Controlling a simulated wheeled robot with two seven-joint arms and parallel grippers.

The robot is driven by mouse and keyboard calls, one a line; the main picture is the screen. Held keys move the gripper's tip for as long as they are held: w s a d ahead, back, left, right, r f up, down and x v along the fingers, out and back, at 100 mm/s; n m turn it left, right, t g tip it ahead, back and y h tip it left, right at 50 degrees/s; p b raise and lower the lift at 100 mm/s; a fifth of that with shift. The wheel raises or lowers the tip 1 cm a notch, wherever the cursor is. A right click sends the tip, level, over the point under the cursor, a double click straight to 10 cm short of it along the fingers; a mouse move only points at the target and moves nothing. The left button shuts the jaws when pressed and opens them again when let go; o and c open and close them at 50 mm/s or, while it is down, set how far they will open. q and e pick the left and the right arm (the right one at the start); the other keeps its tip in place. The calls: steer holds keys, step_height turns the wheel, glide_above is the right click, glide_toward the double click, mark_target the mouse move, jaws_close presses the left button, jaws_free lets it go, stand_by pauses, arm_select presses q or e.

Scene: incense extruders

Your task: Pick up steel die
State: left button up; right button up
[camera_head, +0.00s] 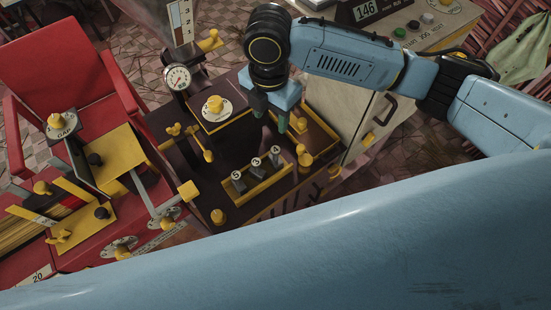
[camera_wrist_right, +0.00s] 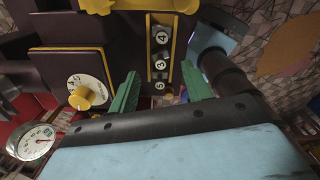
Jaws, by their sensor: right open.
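Several grey metal dies with round number tags sit in a row in a yellow-edged rack (camera_head: 262,187) on the dark machine bench. The tags show the 5 die (camera_head: 238,181), the 3 die (camera_head: 256,166) and the 4 die (camera_head: 274,155). I cannot tell which one is meant by steel die. My right gripper (camera_head: 270,119) is open and empty, above and behind the rack. In the right wrist view its green fingers (camera_wrist_right: 160,90) stand apart, with the 5 die (camera_wrist_right: 159,87) seen between them and the 3 die (camera_wrist_right: 160,65) and 4 die (camera_wrist_right: 162,38) beyond. My left gripper is out of view.
A yellow-edged tray (camera_head: 322,153) lies right of the rack. A dial with a yellow knob (camera_head: 214,106) and a pressure gauge (camera_head: 177,77) stand left of my right gripper. A pale cabinet (camera_head: 350,110) stands at right.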

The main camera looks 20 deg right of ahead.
glide_above(275, 149)
steer(key=f, duration=0.5)
steer(key=f+b, duration=0.1)
steer(key=f, duration=0.1)
steer(key=shift+s+a+f, duration=0.1)
steer(key=shift+a+f, duration=0.15)
steer(key=shift+a, duration=0.15)
steer(key=f, duration=0.2)
steer(key=d+f, duration=0.1)
steer(key=f, duration=0.1)
steer(key=shift+f, duration=0.55)
jaws_close()
